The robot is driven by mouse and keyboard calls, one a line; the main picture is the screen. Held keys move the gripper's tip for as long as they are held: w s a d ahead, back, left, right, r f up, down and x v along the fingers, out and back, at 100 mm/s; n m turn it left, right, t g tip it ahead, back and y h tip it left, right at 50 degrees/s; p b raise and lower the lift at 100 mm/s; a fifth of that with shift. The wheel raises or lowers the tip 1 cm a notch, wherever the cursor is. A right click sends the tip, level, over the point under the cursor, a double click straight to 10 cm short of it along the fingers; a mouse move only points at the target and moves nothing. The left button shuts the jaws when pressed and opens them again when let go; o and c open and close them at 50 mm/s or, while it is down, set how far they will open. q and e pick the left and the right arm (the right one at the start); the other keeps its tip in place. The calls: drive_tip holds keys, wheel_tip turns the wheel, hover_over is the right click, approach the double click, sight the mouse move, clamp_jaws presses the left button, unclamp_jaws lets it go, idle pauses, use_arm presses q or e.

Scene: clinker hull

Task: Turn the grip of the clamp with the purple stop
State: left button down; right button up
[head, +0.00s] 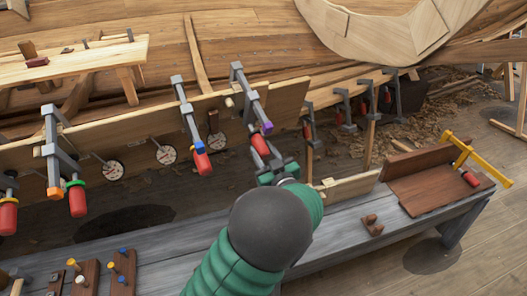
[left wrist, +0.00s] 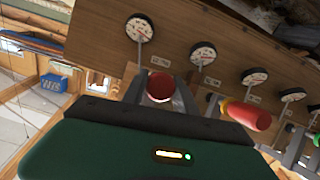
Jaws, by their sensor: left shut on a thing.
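The clamp (head: 247,92) with the purple stop (head: 267,128) is a grey bar clamp on the upper edge of the plank, right of the middle in the head view. Its red grip (head: 259,144) hangs below the stop. My left gripper (head: 274,171) is at the lower end of this grip and shut on it. In the left wrist view the round red end of the grip (left wrist: 160,87) shows between my fingers, above the green gripper body. The purple stop is hidden there. My right gripper is in neither view.
Clamps with a blue stop (head: 199,148), a green stop (head: 75,183) and an orange stop (head: 54,190) hang to the left. Dial gauges (head: 217,141) sit along the plank (head: 150,125).

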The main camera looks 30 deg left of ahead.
use_arm(q)
drive_tip(key=shift+r+p, duration=0.2)
drive_tip(key=shift+p, duration=0.4)
drive_tip(key=m+g+y+p, duration=0.1)
drive_tip(key=m+g+p, duration=0.2)
drive_tip(key=p, duration=0.7)
drive_tip(key=shift+m+y, duration=0.4)
drive_tip(key=shift+m, duration=0.1)
drive_tip(key=shift+m+p, duration=0.3)
drive_tip(key=shift+f+m+g+y+p, duration=0.15)
drive_tip(key=shift+m+g+y+p, duration=0.25)
drive_tip(key=shift+m+g+p, duration=0.15)
drive_tip(key=shift+f+m+g+y, duration=0.1)
drive_tip(key=shift+m+g+y, duration=0.2)
drive_tip(key=shift+m, duration=0.35)
drive_tip(key=shift+s+f+m+g+y, duration=0.1)
drive_tip(key=shift+m+g+y, duration=0.5)
drive_tip(key=shift+m, duration=0.6)
